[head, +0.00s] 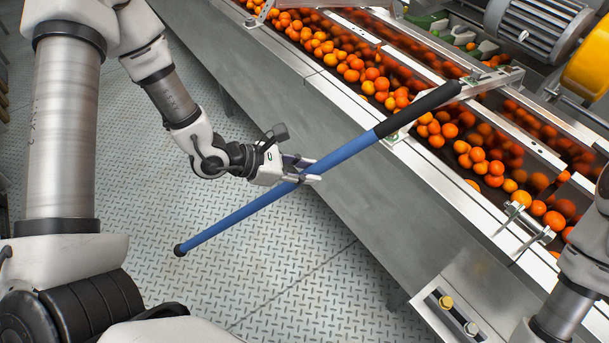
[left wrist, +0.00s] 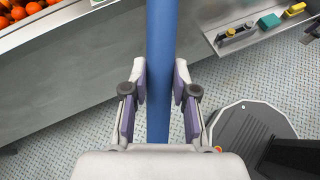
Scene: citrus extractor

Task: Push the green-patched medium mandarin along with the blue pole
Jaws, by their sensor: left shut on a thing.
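The blue pole (head: 345,152) has a black sleeve at its upper right end and a black cap at its lower left end. My left gripper (head: 308,171) is shut on the pole near its middle. In the left wrist view the pole (left wrist: 161,60) runs up between the two fingers of the left gripper (left wrist: 161,88). The pole's black end reaches over the near edge of the fruit channel. Many orange mandarins (head: 478,155) lie in the channel; I cannot make out which one is the green-patched medium one.
A grey metal apron (head: 310,120) slopes along the near side of the channel. A metal crossbar bracket (head: 490,80) spans the channel near the pole's black end. A metal plate with knobs (head: 462,305) is at lower right. The patterned floor (head: 290,270) is clear.

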